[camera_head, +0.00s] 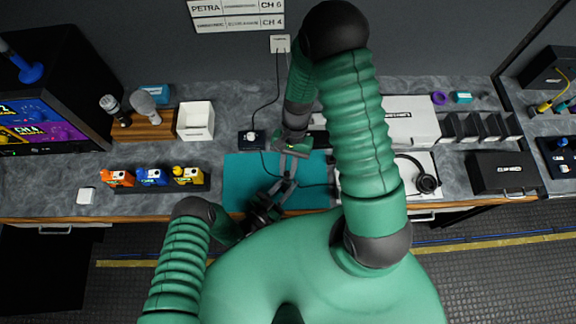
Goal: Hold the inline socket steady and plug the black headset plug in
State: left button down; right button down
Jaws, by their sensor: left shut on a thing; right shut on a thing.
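My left gripper (285,186) is low over the teal mat (237,184), reaching up from the mat's front edge. My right gripper (291,157) comes down from above at the mat's back edge. Both are shut, with their fingers close together. The inline socket and the black plug are too small and too covered by the fingers to make out. A dark cable runs from the small black box (251,140) toward the fingers. Another dark cable runs across the mat from the right. The headset (426,178) lies at the right on a white surface. I cannot tell whether plug and socket touch.
A black case (503,172) is at the right. The counter left of the bottles is mostly clear.

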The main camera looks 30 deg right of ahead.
jog(key=shift+f, duration=1)
jog(key=c, duration=1.3)
grip_release()
jog(key=shift+o, duration=0.2)
jog(key=v, duration=1.1)
jog(key=shift+d+r, duration=0.15)
jog(key=shift+r, duration=0.2)
jog(key=shift+w, duration=0.15)
pick_arm(q)
jog(key=c, duration=1.1)
grip_release()
jog(key=shift+o, duration=0.2)
